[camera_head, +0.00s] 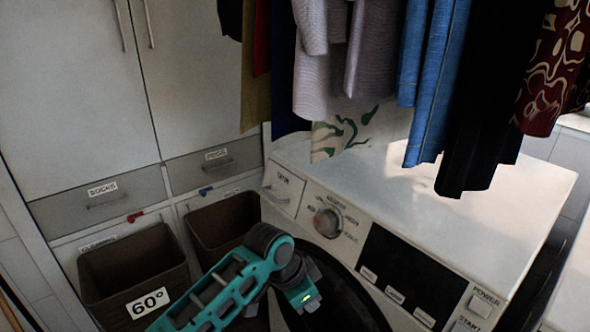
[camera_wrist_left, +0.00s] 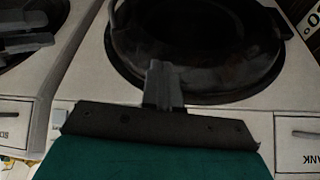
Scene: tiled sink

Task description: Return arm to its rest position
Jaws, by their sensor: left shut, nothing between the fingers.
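My left arm, teal and dark grey, comes in from the bottom left in the head view. Its left gripper (camera_head: 306,299) points down in front of the washing machine's round dark door (camera_head: 335,305). In the left wrist view the left gripper's fingers (camera_wrist_left: 161,85) are shut together with nothing between them. They show against the lower part of the dark door (camera_wrist_left: 195,45), apparently clear of it. Grey prongs (camera_wrist_left: 25,42) at the left edge of that view may be my right gripper, but I cannot be sure. No right arm shows in the head view.
The white washing machine (camera_head: 400,190) stands close by. Clothes (camera_head: 435,70) hang above it. A brown basket marked 60° (camera_head: 125,262) and another brown basket (camera_head: 225,222) sit left and behind the arm. White cupboards (camera_head: 75,90) and grey drawers (camera_head: 100,200) stand at the left.

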